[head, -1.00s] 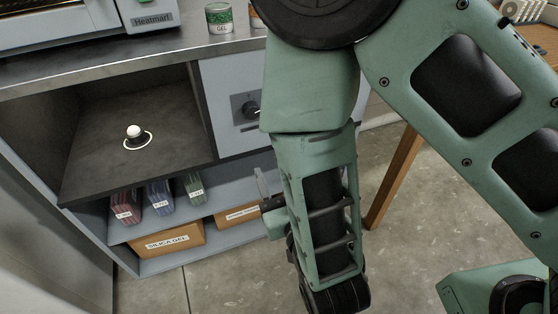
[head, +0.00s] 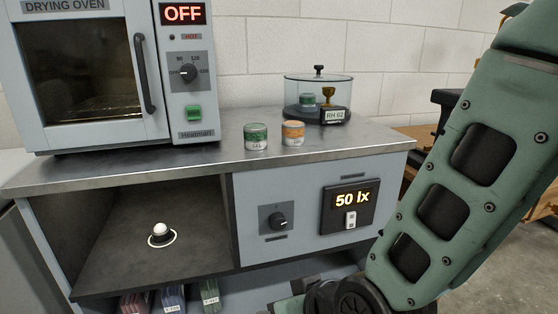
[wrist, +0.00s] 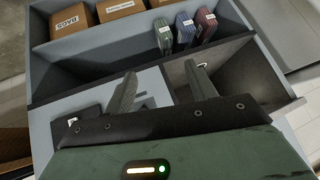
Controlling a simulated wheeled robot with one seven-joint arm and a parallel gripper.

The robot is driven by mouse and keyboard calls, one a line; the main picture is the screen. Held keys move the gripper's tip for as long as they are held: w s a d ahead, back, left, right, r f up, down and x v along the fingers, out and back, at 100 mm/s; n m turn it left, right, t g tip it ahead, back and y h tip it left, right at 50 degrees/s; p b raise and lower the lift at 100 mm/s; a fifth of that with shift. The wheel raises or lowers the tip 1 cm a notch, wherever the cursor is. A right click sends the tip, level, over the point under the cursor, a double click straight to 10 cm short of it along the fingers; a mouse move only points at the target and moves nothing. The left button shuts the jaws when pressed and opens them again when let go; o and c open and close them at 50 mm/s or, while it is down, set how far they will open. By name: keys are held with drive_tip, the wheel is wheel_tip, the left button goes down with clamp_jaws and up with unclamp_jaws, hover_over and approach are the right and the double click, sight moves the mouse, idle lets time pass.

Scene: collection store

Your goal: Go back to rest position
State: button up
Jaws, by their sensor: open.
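My gripper (wrist: 162,88) shows in the wrist view with its two fingers spread apart and nothing between them. It is over the front of the cabinet, whose shelves appear upside down in that view. In the head view my arm runs down the right side, and the gripper itself is out of sight below the frame. The cabinet's open compartment (head: 120,262) is to the left of my arm, with a white-topped knob (head: 160,232) inside a white ring on its floor.
On the metal worktop (head: 200,157) stand a drying oven (head: 95,75) reading OFF, a green tin (head: 256,137), an orange tin (head: 293,134) and a glass dome (head: 318,92). A "50 lx" panel (head: 348,208) is close to my arm. The wrist view shows cardboard boxes (wrist: 120,8) and several coloured packs (wrist: 185,30).

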drive_tip(key=s+d+r+n+g+h, duration=0.3)
drive_tip(key=s+d+r+g+h, duration=0.3)
drive_tip(key=s+d, duration=0.55)
wheel_tip(320, 180, up, 23)
drive_tip(key=w+d+y+p, duration=0.1)
drive_tip(key=p, duration=2.1)
drive_tip(key=shift+d+f, duration=0.2)
drive_tip(key=shift+d, duration=0.05)
